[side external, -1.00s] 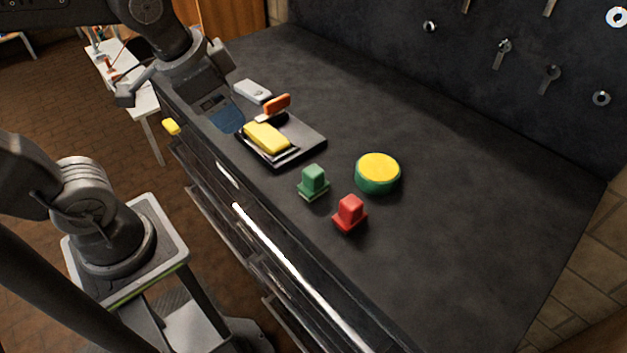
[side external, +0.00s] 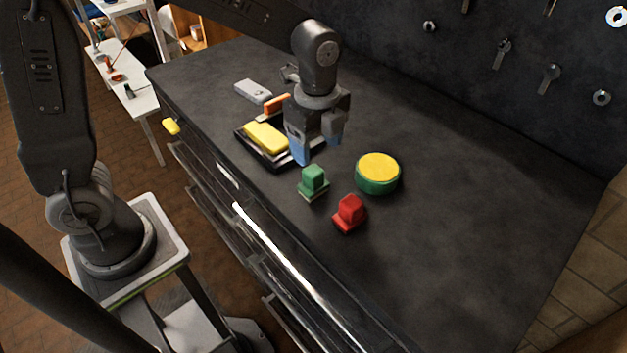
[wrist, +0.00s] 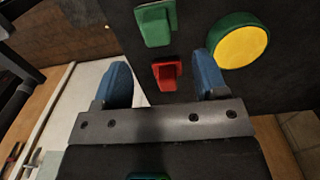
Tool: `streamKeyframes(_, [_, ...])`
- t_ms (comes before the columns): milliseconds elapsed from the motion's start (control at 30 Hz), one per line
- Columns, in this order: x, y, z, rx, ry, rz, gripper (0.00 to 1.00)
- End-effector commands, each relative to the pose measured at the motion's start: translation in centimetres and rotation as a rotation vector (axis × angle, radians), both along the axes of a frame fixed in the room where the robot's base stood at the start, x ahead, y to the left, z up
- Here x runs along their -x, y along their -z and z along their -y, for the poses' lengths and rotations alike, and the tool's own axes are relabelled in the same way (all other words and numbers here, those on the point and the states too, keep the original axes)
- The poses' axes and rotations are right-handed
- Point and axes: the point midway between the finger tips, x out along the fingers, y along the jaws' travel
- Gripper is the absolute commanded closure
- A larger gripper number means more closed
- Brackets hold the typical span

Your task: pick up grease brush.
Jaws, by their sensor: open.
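I cannot tell for sure which thing is the grease brush. Candidates are a green block with a raised grip (side external: 313,181) and a similar red block (side external: 350,213), both standing on the dark bench. An orange-handled piece (side external: 277,103) lies by the tray, partly hidden by my gripper. My gripper (side external: 318,145) is open and empty, pointing down above the tray's right side, behind the green block in the side view. In the wrist view, the red block (wrist: 166,74) appears between the blue fingertips (wrist: 163,80), with the green block (wrist: 155,24) beyond it.
A green tin with a yellow top (side external: 377,174) stands right of the green block. A black tray (side external: 265,158) holds a yellow block (side external: 265,137). A grey piece (side external: 253,91) lies behind. The bench (side external: 480,230) is clear to the right. Tools hang on the back panel.

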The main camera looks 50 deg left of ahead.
Motion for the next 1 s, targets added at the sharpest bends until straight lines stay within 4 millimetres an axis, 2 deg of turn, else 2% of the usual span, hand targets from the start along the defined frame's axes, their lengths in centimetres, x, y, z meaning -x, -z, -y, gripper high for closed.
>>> streamKeyframes(100, [0.0, 1.9, 0.0, -0.001, -0.001, -0.003, 0.34])
streamKeyframes(367, [0.1, 3.8, -0.2, 0.000, -0.003, -0.001, 0.34])
streamKeyframes(633, [0.4, 7.5, -0.5, -0.001, -0.003, -0.001, 0.34])
streamKeyframes(767, [0.4, 8.2, -0.5, 0.000, -0.003, 0.002, 0.34])
streamKeyframes(967, [0.4, 8.2, -0.5, 0.000, -0.003, 0.003, 0.34])
streamKeyframes(1000, [0.4, 8.2, -0.5, 0.000, -0.003, 0.003, 0.38])
